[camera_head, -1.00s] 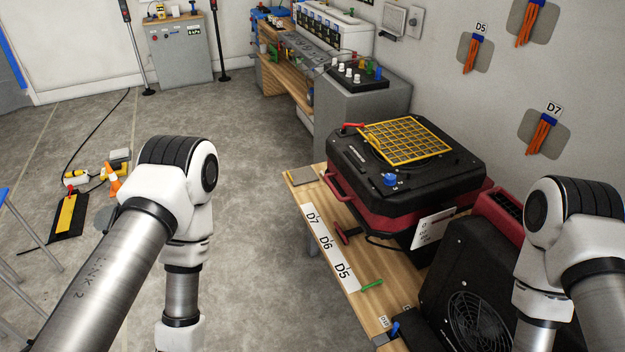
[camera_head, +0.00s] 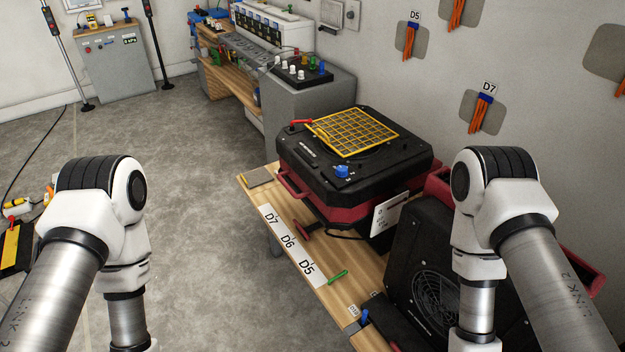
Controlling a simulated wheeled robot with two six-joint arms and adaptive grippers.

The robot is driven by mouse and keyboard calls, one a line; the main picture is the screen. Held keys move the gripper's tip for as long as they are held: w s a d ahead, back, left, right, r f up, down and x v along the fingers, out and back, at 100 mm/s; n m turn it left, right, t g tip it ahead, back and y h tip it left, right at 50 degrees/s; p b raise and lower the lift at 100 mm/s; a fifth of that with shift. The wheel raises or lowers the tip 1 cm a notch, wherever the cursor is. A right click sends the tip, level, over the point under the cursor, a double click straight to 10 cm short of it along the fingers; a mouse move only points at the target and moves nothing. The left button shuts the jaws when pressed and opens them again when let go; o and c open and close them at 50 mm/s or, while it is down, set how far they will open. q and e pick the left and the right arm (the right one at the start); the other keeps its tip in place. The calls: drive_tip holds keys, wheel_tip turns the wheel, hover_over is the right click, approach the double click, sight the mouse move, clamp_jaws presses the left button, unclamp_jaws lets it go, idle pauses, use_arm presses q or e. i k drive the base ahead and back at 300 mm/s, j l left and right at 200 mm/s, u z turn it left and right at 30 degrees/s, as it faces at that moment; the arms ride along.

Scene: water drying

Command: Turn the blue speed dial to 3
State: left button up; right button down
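The blue speed dial (camera_head: 342,171) sits on the front top corner of a black and red machine (camera_head: 310,161) with a yellow grille (camera_head: 355,132). Small white marks are beside the dial, but they are too small to read, so I cannot tell its setting. The machine stands on a wooden bench. My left arm is at the left over the floor, and my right arm is at the right in front of the black fan unit. Both arms run out of the bottom of the view, and neither gripper shows. Nothing of mine is touching the dial.
The wooden bench (camera_head: 345,292) carries a label strip with D7, D6 and D5, a green lever (camera_head: 338,276) and a blue lever (camera_head: 365,316). A black fan unit (camera_head: 405,262) stands at the right. A grey cabinet (camera_head: 335,93) is behind. Floor at left centre is clear.

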sight(342, 170)
drive_tip(key=i+j+z, duration=0.2)
drive_tip(key=j, duration=0.15)
drive_tip(key=i+j+z, duration=0.25)
drive_tip(key=j+z, duration=0.2)
drive_tip(key=j, duration=0.3)
drive_tip(key=i+j+z, duration=0.2)
drive_tip(key=j, duration=0.2)
drive_tip(key=k, duration=0.05)
